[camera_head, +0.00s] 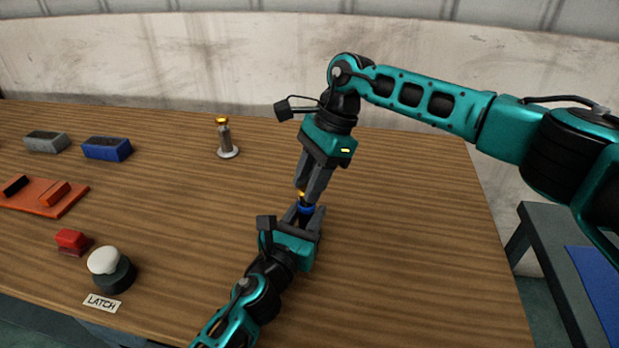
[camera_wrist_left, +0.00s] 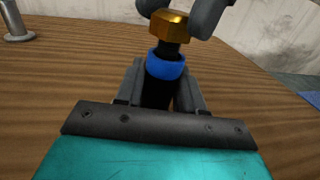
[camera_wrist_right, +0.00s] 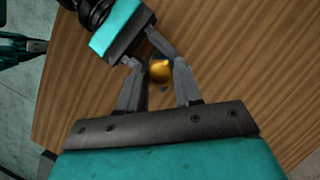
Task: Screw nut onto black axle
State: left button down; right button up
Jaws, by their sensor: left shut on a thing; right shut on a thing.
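The black axle (camera_wrist_left: 157,92) has a blue collar (camera_wrist_left: 165,66) near its upper end. My left gripper (camera_head: 302,213) is shut on the axle below the collar and holds it up over the table. The brass hex nut (camera_wrist_left: 172,26) sits at the axle's upper end, with a short dark length of axle between it and the collar. My right gripper (camera_head: 306,190) is shut on the nut from above; the nut also shows between its fingers in the right wrist view (camera_wrist_right: 160,72). How far the nut is threaded cannot be seen.
A grey stand with a brass top (camera_head: 225,140) is at the back. At left are a grey block (camera_head: 46,142), a blue block (camera_head: 107,149), an orange tray (camera_head: 40,208), a red block (camera_head: 72,240) and a white-topped button (camera_head: 105,262) by a LATCH label. The table's right side is clear.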

jog(key=shift+f, duration=0.6)
dwell(0.3)
